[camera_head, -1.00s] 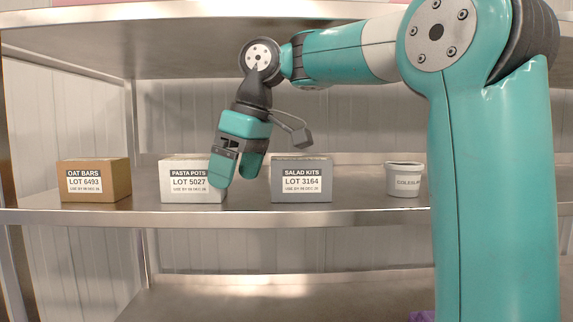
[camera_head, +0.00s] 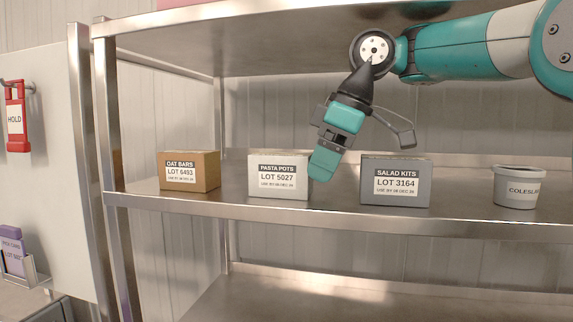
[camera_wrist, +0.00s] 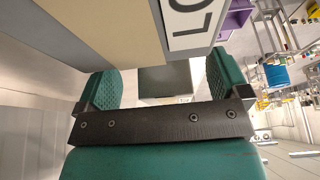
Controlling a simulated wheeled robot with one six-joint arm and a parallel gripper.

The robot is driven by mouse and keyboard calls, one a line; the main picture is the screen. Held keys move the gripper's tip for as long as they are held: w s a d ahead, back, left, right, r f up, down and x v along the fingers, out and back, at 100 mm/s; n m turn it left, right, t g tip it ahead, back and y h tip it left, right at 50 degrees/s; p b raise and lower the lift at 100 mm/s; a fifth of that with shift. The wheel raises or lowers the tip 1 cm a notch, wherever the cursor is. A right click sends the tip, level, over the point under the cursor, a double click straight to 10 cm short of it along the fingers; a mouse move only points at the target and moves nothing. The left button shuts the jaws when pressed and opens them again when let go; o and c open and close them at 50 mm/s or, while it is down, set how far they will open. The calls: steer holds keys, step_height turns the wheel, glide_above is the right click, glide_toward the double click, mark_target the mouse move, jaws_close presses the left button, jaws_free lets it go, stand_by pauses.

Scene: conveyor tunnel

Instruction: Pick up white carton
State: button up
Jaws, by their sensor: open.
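The white carton (camera_head: 277,189), labelled PASTA POTS LOT 5027, stands upright on the middle shelf in the head view, between a brown and a grey carton. My gripper (camera_head: 325,163) points down at its right side. The fingers overlap the carton's right edge in the picture; I cannot tell whether they touch it. In the wrist view my gripper (camera_wrist: 161,82) is open, with a greyish block-like shape visible between the fingers. A carton with a label reading "LO" fills the top of that view; I cannot tell which carton it is.
The brown OAT BARS carton (camera_head: 190,172) stands to the left, the grey SALAD KITS carton (camera_head: 396,184) close to the right, and a COLESLAW tub (camera_head: 519,187) farther right. The upper shelf (camera_head: 290,30) hangs above my wrist. A metal post (camera_head: 110,130) is at left.

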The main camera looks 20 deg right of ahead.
mark_target(269, 155)
steer(key=w+a, duration=0.1)
steer(key=a, duration=0.1)
steer(key=w+a+p, duration=0.1)
steer(key=w+a, duration=0.1)
steer(key=a, duration=0.1)
steer(key=w+a, duration=0.2)
steer(key=shift+w+a+p, duration=0.25)
steer(key=shift+a+p, duration=0.05)
steer(key=shift+a, duration=0.05)
steer(key=shift+w+a+f, duration=0.1)
steer(key=shift+w+f, duration=0.05)
steer(key=shift+f, duration=0.4)
steer(key=c, duration=1.1)
steer(key=shift+s+a+b, duration=0.3)
steer(key=shift+s+a, duration=0.35)
steer(key=shift+s, duration=0.05)
steer(key=shift+s+a, duration=0.3)
steer(key=shift+s, duration=0.3)
steer(key=shift+s+a, duration=0.3)
steer(key=shift+s, duration=0.25)
steer(key=o, duration=1.1)
steer(key=shift+a, duration=0.15)
